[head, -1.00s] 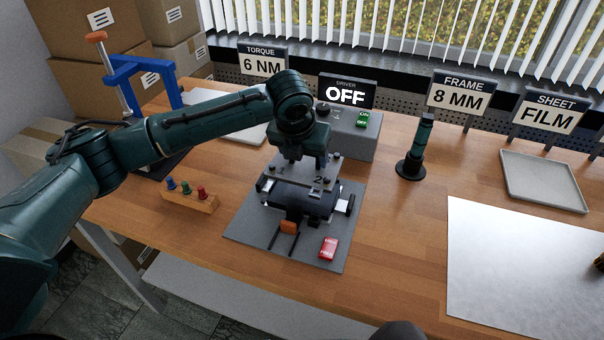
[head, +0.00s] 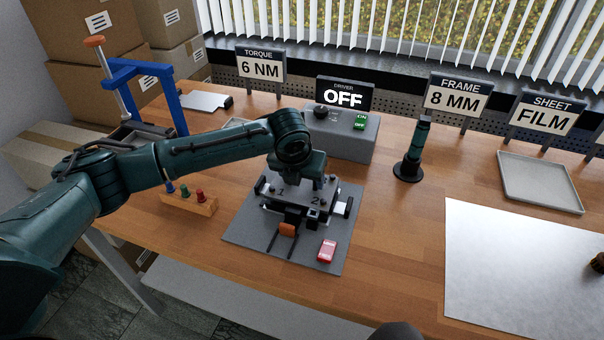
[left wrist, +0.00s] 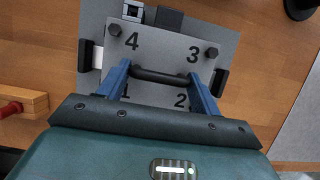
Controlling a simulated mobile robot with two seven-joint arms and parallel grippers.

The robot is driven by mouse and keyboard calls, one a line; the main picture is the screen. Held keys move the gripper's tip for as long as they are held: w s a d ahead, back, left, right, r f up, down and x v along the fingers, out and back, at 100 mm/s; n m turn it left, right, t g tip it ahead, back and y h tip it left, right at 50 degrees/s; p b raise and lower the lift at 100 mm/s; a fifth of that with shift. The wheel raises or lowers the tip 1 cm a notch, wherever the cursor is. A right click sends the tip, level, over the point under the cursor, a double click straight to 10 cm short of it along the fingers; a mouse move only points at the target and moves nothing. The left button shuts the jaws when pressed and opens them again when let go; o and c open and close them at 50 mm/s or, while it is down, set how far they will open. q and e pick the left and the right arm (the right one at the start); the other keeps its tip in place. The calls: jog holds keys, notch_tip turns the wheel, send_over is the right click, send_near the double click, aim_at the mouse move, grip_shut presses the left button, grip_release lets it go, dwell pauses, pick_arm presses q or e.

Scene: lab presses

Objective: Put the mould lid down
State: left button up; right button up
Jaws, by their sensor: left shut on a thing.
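The mould lid (head: 298,204) is a flat grey plate numbered 1 to 4 with a dark bar handle. My left gripper (head: 301,181) is above it, shut on the handle (left wrist: 163,77), with one blue finger at each end of the bar in the left wrist view. The lid lies level over the dark mould on the grey base plate (head: 247,228). I cannot tell whether it touches the mould or hangs just above it. The gripper hides the lid's far middle in the head view. My right gripper is not in view.
A driver box (head: 343,137) reading OFF stands behind the press. A wood block with coloured pegs (head: 188,203) is to the left, a dark green driver tool (head: 414,150) to the right. A red object (head: 327,250) lies on the base plate's front. Wood around the plate is clear.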

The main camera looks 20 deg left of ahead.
pick_arm(q)
jog(key=shift+f, duration=0.15)
jog(key=o, duration=1.3)
jog(key=shift+r, duration=0.55)
jog(key=v, duration=1.2)
